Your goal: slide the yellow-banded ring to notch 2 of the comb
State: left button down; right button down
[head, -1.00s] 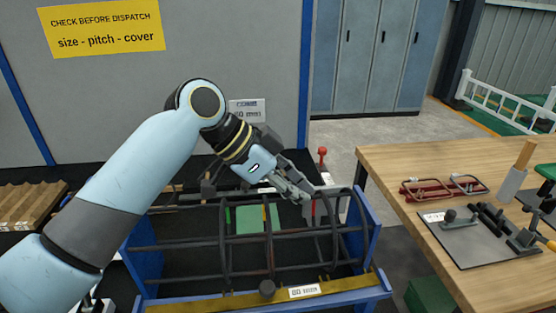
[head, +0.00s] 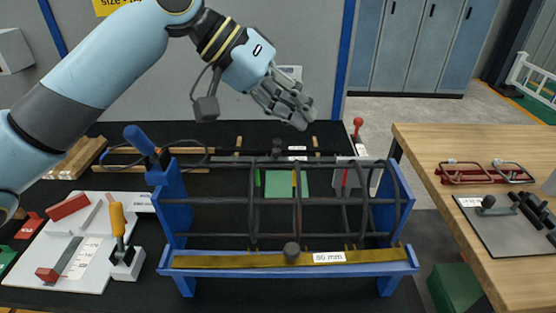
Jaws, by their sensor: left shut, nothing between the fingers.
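The rebar cage has dark rings on long bars inside a blue stand (head: 172,207). The yellow-banded ring (head: 298,212) stands near the middle of the cage, its yellow band at the top behind. A green-banded ring (head: 252,212) is to its left and a red-banded one (head: 345,205) to its right. The brass comb (head: 225,261) runs along the front of the stand, labelled 80 mm. I cannot read notch numbers. My left gripper (head: 303,122) is shut and empty, above the back of the cage, apart from the rings. My right gripper is not in view.
A blue-handled clamp (head: 140,140) rises at the stand's left end. A red-knobbed lever (head: 357,128) stands behind its right end. A white board (head: 85,245) with blocks lies left. A wooden bench (head: 450,150) with tools is at right, past a gap.

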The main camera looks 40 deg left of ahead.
pick_arm(q)
jog(key=s+a+f+n+g+y+p, duration=0.1)
jog(key=s+a+f+n+p, duration=0.2)
jog(key=n, duration=0.9)
jog(key=s+a+f+n+p, duration=0.1)
jog(key=s+a+n+p, duration=0.25)
jog(key=n, duration=0.95)
jog(key=x, duration=0.8)
jog(key=shift+w+f+p, duration=0.3)
jog(key=shift+w+p, duration=0.05)
jog(key=shift+p, duration=0.1)
jog(key=shift+w+d, duration=0.25)
jog(key=shift+d, duration=0.15)
